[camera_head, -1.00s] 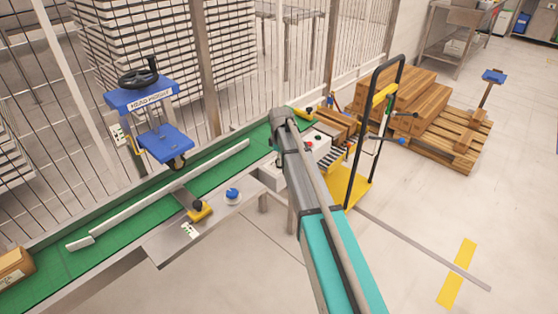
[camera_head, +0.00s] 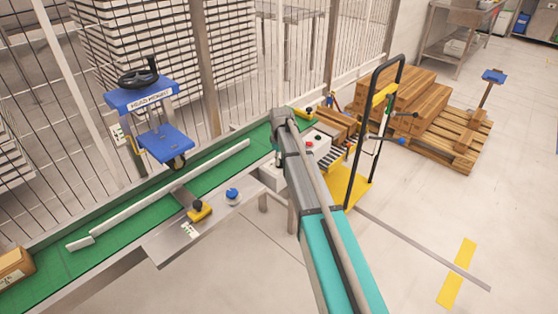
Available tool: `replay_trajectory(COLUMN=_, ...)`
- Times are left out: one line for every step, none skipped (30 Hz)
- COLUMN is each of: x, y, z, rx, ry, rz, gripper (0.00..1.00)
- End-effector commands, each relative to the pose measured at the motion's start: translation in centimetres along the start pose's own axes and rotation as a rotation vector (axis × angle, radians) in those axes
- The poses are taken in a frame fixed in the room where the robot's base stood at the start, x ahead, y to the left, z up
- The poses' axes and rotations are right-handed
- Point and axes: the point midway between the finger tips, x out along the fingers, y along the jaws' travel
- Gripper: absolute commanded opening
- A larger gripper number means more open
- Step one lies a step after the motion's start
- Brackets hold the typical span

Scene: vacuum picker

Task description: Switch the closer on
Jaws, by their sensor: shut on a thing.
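The blue closer head (camera_head: 150,110) with its black handwheel stands over the far side of the green conveyor at the left. A white control box (camera_head: 318,146) with a red button and a dark control is at the right end of the line, partly behind my arm. My gripper (camera_head: 278,158) is at the left part of this box, largely hidden by my own arm. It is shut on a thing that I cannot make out. Any switch there is hidden.
A yellow block with a black knob (camera_head: 199,211) and a blue knob (camera_head: 233,195) sit along the conveyor's (camera_head: 120,213) near edge. A carton (camera_head: 14,266) is at far left. The front-right floor is open.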

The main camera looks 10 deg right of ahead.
Motion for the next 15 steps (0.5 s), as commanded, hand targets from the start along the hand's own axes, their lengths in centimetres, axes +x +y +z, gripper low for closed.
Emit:
replay_trajectory(x=0.04, y=-0.3, z=0.25, rx=0.038, ry=-0.005, rz=-0.006, gripper=0.0)
replay_trajectory(x=0.04, y=-0.31, z=0.26, rx=0.062, ry=-0.005, rz=-0.006, gripper=0.0)
replay_trajectory(x=0.04, y=-0.31, z=0.27, rx=0.093, ry=-0.005, rz=-0.006, gripper=0.0)
replay_trajectory(x=0.04, y=-0.31, z=0.27, rx=0.116, ry=-0.006, rz=-0.006, gripper=0.0)
replay_trajectory(x=0.04, y=-0.31, z=0.27, rx=0.137, ry=-0.006, rz=-0.006, gripper=0.0)
replay_trajectory(x=0.05, y=-0.31, z=0.28, rx=0.163, ry=-0.006, rz=-0.006, gripper=0.0)
replay_trajectory(x=0.05, y=-0.32, z=0.29, rx=0.181, ry=-0.006, rz=-0.006, gripper=0.0)
replay_trajectory(x=0.05, y=-0.31, z=0.29, rx=0.199, ry=-0.006, rz=-0.005, gripper=0.0)
replay_trajectory(x=0.05, y=-0.32, z=0.29, rx=0.219, ry=-0.006, rz=-0.005, gripper=0.0)
replay_trajectory(x=0.05, y=-0.32, z=0.3, rx=0.234, ry=-0.006, rz=-0.005, gripper=0.0)
replay_trajectory(x=0.05, y=-0.32, z=0.3, rx=0.246, ry=-0.006, rz=-0.005, gripper=0.0)
replay_trajectory(x=0.05, y=-0.32, z=0.3, rx=0.261, ry=-0.006, rz=-0.005, gripper=0.0)
replay_trajectory(x=0.05, y=-0.31, z=0.3, rx=0.27, ry=-0.006, rz=-0.005, gripper=0.0)
replay_trajectory(x=0.05, y=-0.31, z=0.31, rx=0.278, ry=-0.006, rz=-0.005, gripper=0.0)
replay_trajectory(x=0.05, y=-0.31, z=0.31, rx=0.288, ry=-0.007, rz=-0.005, gripper=0.0)
